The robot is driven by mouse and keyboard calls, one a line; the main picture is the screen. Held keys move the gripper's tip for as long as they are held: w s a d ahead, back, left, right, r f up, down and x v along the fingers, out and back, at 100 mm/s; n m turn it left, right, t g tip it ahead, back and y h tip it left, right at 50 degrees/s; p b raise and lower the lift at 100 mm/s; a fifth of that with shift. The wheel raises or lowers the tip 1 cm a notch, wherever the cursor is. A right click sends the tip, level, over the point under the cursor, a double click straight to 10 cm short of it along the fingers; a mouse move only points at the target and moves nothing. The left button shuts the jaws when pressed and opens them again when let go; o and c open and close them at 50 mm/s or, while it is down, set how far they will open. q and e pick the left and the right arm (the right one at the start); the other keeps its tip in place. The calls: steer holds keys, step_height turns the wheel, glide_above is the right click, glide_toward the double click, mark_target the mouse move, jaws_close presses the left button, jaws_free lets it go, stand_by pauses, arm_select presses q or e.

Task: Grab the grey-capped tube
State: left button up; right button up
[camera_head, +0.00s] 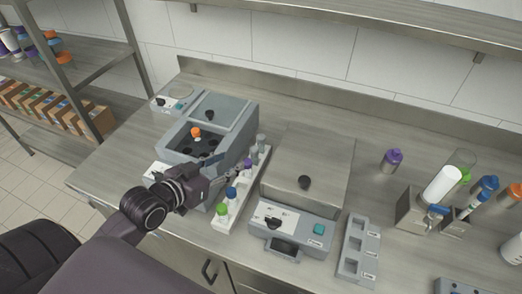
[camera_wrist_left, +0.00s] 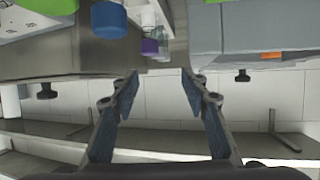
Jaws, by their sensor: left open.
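A narrow light rack (camera_head: 241,189) holds a row of capped tubes beside the centrifuge-like machine. The grey-capped tube (camera_head: 261,139) appears to stand at the far end of the row, beyond the purple-capped tube (camera_head: 247,164). Nearer stand the blue-capped tube (camera_head: 231,193) and the green-capped tube (camera_head: 222,210). My left gripper (camera_head: 222,165) is open and empty, just left of the rack. In the left wrist view its spread fingers (camera_wrist_left: 160,90) show apart from the purple cap (camera_wrist_left: 150,47) and blue cap (camera_wrist_left: 108,19). The grey cap is small and hard to make out there. My right gripper is not seen.
The grey machine (camera_head: 210,128) with an orange-capped tube (camera_head: 196,132) in its well stands left of the rack. A device with a dark knob (camera_head: 290,228) stands right. An empty holder (camera_head: 359,248) and a lone purple-capped tube (camera_head: 391,160) lie further right.

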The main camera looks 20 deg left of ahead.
mark_target(252, 151)
arm_select(q)
steer(key=p+x, duration=0.1)
steer(key=x, duration=0.3)
steer(key=shift+r, duration=0.15)
steer(key=shift+x, duration=0.95)
steer(key=p+x, duration=0.1)
steer(key=x, duration=0.1)
steer(key=p+x, duration=0.1)
steer(key=x, duration=0.2)
steer(key=shift+s+d+f, duration=0.1)
steer(key=shift+s+f, duration=0.1)
steer(key=shift+f, duration=0.05)
steer(key=shift+w+f, duration=0.25)
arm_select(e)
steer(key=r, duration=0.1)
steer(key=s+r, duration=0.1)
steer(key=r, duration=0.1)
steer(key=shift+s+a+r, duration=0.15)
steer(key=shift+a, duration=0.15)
arm_select(q)
steer(key=shift+s, duration=0.1)
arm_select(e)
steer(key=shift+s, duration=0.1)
arm_select(q)
steer(key=shift+r, duration=0.1)
steer(key=shift+c, duration=1.1)
jaws_close()
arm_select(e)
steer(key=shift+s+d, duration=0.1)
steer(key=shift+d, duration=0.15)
